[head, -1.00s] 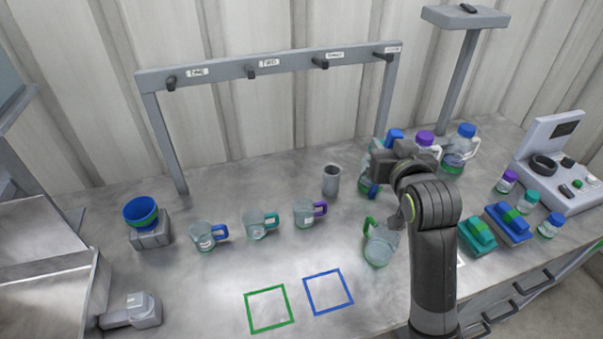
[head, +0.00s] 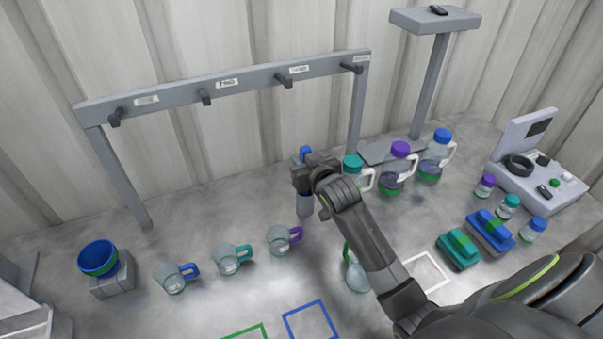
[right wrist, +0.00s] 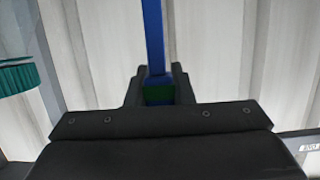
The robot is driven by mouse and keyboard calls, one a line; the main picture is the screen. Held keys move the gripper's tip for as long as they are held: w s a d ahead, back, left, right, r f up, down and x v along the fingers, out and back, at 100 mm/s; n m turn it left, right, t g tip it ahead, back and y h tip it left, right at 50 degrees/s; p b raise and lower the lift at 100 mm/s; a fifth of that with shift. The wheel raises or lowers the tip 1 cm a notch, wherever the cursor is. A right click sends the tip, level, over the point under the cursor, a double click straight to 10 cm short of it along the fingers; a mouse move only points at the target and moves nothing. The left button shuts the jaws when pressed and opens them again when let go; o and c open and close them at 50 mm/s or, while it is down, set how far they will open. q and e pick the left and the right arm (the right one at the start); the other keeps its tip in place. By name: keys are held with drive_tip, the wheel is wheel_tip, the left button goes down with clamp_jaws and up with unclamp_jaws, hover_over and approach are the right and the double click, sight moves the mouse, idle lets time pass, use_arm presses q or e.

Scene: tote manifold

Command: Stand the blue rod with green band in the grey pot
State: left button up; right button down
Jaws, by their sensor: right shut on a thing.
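My right gripper (head: 305,178) is shut on the blue rod with green band (head: 306,152). In the right wrist view the rod (right wrist: 154,40) stands between the fingers of the gripper (right wrist: 159,88), with its green band at the grip. The rod looks upright. The grey pot (head: 304,206) stands on the bench directly below the gripper in the head view. The gripper hides the pot's mouth and the rod's lower end, so I cannot tell whether the rod is inside the pot. My left gripper is not in view.
Several handled glass mugs, one with a purple handle (head: 285,240), stand left of the pot. Lidded jugs, including a purple-lidded one (head: 398,170), stand close to its right. A grey hook rail (head: 230,85) spans behind. Outlined squares (head: 310,320) mark the front.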

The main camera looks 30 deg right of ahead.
wheel_tip(320, 180, down, 4)
drive_tip(key=shift+r, duration=0.1)
drive_tip(key=shift+w+f, duration=0.1)
drive_tip(key=shift+f, duration=0.15)
drive_tip(key=c, duration=1.3)
unclamp_jaws()
drive_tip(key=shift+o, duration=0.2)
drive_tip(key=shift+r, duration=0.15)
drive_tip(key=b+v, duration=0.1)
drive_tip(key=v, duration=1.1)
